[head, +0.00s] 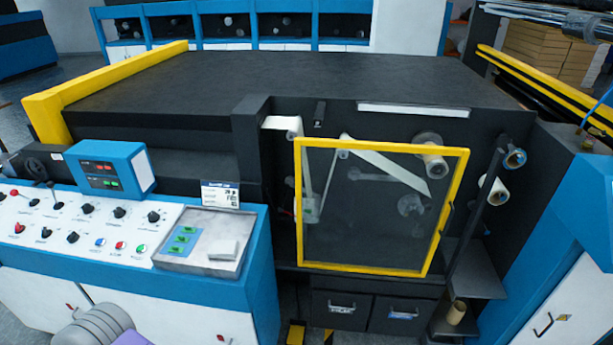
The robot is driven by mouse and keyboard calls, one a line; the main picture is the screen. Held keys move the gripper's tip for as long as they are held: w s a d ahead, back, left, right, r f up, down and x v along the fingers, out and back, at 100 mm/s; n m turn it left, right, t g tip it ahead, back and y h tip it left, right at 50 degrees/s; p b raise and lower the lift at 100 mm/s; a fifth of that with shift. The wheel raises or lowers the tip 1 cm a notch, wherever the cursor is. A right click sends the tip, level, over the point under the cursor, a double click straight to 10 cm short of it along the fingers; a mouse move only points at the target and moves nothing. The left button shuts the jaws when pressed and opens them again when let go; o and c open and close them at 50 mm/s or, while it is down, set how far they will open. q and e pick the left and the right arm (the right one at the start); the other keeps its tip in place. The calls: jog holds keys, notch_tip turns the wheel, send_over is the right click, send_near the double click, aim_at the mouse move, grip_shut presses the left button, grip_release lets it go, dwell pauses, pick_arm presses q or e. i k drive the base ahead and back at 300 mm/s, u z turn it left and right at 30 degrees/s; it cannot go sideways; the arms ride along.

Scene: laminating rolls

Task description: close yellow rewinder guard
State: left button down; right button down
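The yellow rewinder guard (375,225) is a see-through panel in a yellow frame on the dark front of the machine, right of centre in the head view. It stands upright in front of the rollers and web, with its face roughly in line with the machine front. A small dark handle (447,217) shows at its right edge. I cannot tell whether a narrow gap is left between the frame and the machine.
A blue and white control console (100,235) with knobs and a small display box (110,165) stands at the left. Rolls (432,160) stick out by the guard's right side. Dark drawers (370,308) lie below, and a blue cabinet (570,240) stands at the right.

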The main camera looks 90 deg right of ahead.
aim_at(464, 153)
jog(key=z, duration=1.8)
